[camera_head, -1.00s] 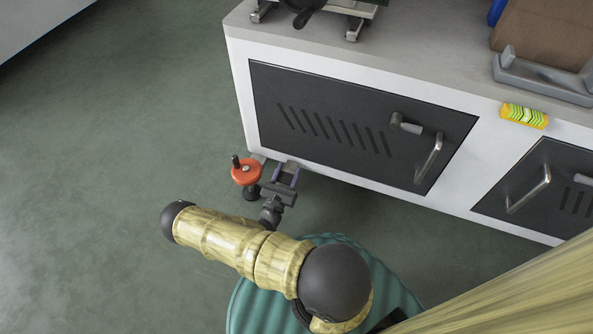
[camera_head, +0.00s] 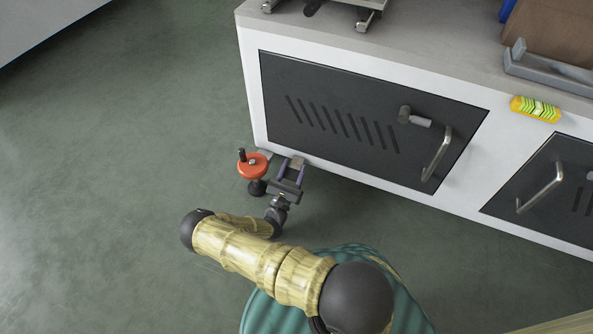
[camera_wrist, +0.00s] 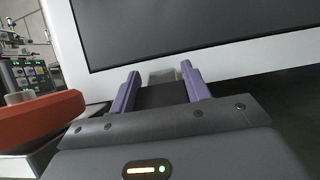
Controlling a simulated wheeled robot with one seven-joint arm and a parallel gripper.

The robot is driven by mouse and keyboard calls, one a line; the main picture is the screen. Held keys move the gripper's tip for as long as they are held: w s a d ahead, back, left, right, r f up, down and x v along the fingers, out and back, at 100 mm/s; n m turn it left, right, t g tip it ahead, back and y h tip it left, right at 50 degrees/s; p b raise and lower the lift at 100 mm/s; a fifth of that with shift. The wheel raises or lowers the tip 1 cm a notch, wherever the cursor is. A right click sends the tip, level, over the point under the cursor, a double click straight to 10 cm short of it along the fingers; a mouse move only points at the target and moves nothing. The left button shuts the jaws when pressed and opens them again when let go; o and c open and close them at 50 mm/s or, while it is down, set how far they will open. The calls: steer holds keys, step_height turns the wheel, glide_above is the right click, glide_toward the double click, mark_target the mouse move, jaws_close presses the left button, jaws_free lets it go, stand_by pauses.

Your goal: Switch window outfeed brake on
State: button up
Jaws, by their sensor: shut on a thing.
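My gripper (camera_head: 292,170) is low at the near left corner of the white cabinet, just right of a red handwheel (camera_head: 253,166) with a black crank knob. In the wrist view my gripper (camera_wrist: 160,78) shows two purple fingers standing apart, with a dark grey piece (camera_wrist: 162,94) between them. A lighter grey block (camera_wrist: 163,75) lies just beyond, at the foot of the cabinet. I take the jaws to be shut on the dark grey piece. The handwheel also shows at the left of the wrist view (camera_wrist: 38,118). No brake label is readable.
The white cabinet (camera_head: 350,176) has dark slotted doors (camera_head: 330,135) with metal handles (camera_head: 437,154). A grey tray (camera_head: 550,72) and brown box stand on top. The floor (camera_head: 130,150) at left is clear.

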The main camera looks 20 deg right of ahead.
steer(key=o, duration=1.4)
steer(key=shift+w+a+f, duration=0.1)
steer(key=shift+w+f, duration=0.05)
steer(key=shift+w, duration=0.05)
steer(key=shift+s, duration=0.1)
steer(key=shift+d, duration=0.2)
steer(key=shift+r, duration=0.2)
step_height(320, 180, up, 10)
steer(key=p, duration=0.7)
steer(key=shift+f+p, duration=0.1)
steer(key=shift+p, duration=0.25)
steer(key=shift+f, duration=0.1)
